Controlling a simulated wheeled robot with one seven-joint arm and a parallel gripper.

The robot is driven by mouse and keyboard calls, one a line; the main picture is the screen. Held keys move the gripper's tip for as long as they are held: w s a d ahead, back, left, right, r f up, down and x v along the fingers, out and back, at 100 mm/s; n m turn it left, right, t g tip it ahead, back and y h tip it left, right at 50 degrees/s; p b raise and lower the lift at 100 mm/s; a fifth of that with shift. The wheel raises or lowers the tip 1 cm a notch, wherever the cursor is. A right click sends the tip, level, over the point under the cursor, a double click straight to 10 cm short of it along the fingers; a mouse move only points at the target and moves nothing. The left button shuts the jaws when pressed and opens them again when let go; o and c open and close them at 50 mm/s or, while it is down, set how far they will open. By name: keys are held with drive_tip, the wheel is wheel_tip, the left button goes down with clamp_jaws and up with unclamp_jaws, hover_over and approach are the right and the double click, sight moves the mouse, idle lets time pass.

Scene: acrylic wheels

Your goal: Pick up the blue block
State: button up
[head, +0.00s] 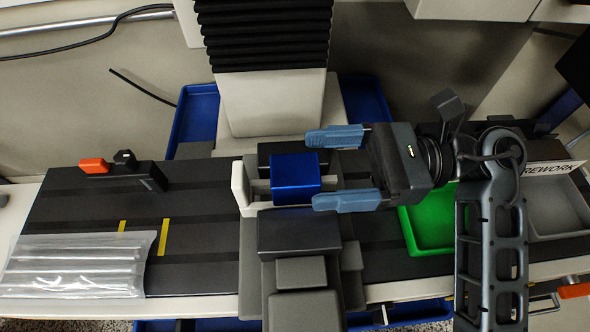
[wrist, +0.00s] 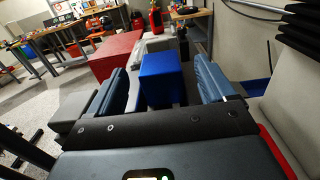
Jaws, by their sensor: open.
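The blue block (head: 294,178) sits in a light grey holder, between black blocks, at the middle of the black work surface in the head view. My gripper (head: 340,168) comes from the right and is open, its two blue fingers apart, with the tips near the block's right side. In the wrist view the blue block (wrist: 165,80) stands between the two fingers of my gripper (wrist: 165,85), with a gap on each side. The block's lower part is hidden by the holder in the head view and by the gripper body in the wrist view.
A large grey machine column (head: 272,100) with black bellows stands behind the block. A green tray (head: 425,232) and a grey tray (head: 560,212) lie at the right. A clear ribbed sheet (head: 75,267) and an orange-handled clamp (head: 95,165) lie at the left.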

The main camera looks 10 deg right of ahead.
sight(281, 170)
drive_tip(key=shift+w+a+p, duration=0.1)
drive_tip(key=shift+a+p, duration=0.7)
drive_tip(key=shift+a, duration=2.35)
drive_tip(key=c, duration=1.3)
drive_tip(key=shift+c, duration=0.4)
drive_tip(key=shift+r, duration=0.15)
drive_tip(key=shift+r, duration=0.6)
wheel_tip(281, 170, up, 3)
drive_tip(key=shift+f+b, duration=0.15)
drive_tip(key=shift+b, duration=0.3)
drive_tip(key=s+d+r+b, duration=0.1)
drive_tip(key=s+d+r, duration=0.2)
drive_tip(key=d+r, duration=0.4)
drive_tip(key=shift+s+d, duration=0.4)
drive_tip(key=shift+d, duration=1.7)
